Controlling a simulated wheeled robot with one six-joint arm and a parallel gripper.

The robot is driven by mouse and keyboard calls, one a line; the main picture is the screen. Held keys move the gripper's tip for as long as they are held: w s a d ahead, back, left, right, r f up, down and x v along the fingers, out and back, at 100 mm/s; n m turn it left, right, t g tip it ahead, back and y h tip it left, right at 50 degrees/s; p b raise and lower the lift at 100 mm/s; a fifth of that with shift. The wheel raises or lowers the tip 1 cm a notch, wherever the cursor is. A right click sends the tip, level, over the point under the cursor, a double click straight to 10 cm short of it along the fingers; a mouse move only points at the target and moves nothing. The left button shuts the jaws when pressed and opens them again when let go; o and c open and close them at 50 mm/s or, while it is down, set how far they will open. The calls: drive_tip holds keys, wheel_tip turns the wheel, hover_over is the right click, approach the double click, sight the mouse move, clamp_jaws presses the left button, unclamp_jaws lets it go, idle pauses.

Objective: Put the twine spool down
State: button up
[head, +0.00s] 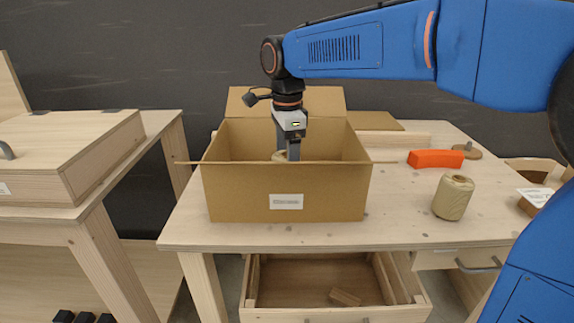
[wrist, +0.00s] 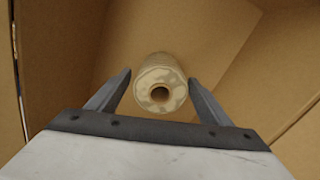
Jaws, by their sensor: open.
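A pale twine spool (wrist: 160,82) with a round hole in its end lies inside the cardboard box, between my open fingers in the wrist view. A gap shows between it and each finger. In the head view only a tan bit of it (head: 280,156) shows beside my fingers. My gripper (head: 293,153) reaches down into the open cardboard box (head: 240,200) on the table; the front wall hides the box floor. It is open, with both fingers (wrist: 160,88) spread around the spool. A similar tan spool (head: 453,197) stands, slightly tilted in view, on the table at right.
An orange block (head: 436,158) and a round wooden piece (head: 467,150) lie behind the right-hand spool. The box flaps stand open around my gripper. An open drawer (head: 320,280) below holds a small wooden block. A wooden case (head: 70,160) sits on the left table.

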wheel_tip(320, 180, up, 13)
idle(0.5)
